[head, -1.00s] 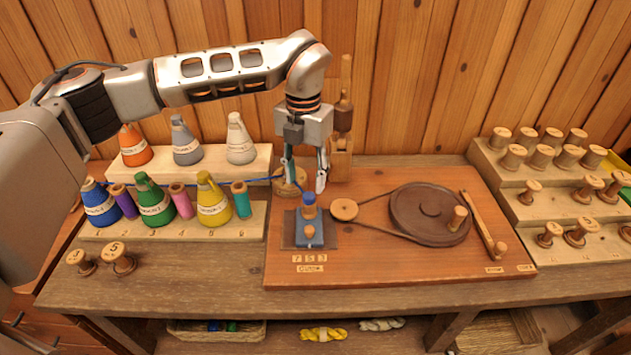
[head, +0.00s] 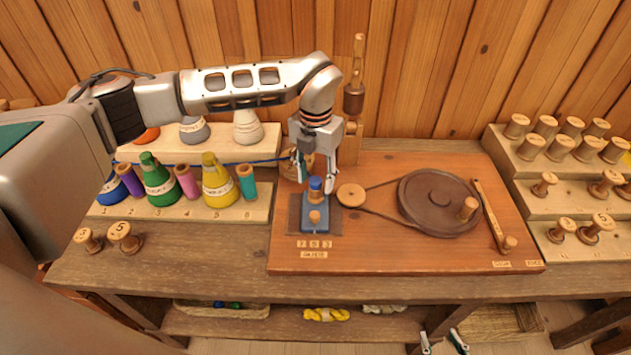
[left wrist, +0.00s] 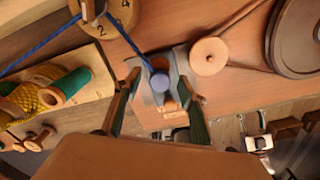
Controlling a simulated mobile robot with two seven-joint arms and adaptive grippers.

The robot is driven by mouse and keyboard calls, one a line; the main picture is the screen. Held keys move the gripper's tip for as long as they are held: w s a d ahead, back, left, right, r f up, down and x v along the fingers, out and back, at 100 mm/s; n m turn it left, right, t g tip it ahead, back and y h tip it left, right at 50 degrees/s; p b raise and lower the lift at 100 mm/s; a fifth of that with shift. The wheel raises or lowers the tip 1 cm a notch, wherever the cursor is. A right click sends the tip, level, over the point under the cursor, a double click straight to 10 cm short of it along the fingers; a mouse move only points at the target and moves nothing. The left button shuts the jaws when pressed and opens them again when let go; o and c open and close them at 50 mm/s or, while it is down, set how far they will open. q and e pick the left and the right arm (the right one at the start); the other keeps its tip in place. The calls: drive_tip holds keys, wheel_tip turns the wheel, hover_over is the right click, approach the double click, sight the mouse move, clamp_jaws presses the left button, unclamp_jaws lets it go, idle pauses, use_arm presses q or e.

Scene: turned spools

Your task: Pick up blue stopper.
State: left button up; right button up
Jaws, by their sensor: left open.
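The blue stopper (head: 316,184) stands upright on a small blue block (head: 314,225) on the red-brown board. A wooden peg (head: 315,216) stands in front of it on that block. My left gripper (head: 315,186) is open, with its fingers pointing down on either side of the stopper's top. In the left wrist view the stopper's round blue top (left wrist: 160,82) shows between the open fingers (left wrist: 160,108), with a gap visible on both sides. My right gripper (head: 442,343) shows only its spread fingertips at the bottom edge, well away from the board.
A brown wheel (head: 437,203) with a belt to a small pulley (head: 350,195) lies right of the stopper. A blue thread runs behind the gripper from a numbered disc (left wrist: 112,14). Thread cones and spools stand left; bare spools fill the stepped rack (head: 560,190) right.

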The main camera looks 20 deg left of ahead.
use_arm(q)
drive_tip(key=c, duration=0.8)
drive_tip(key=shift+r, duration=0.15)
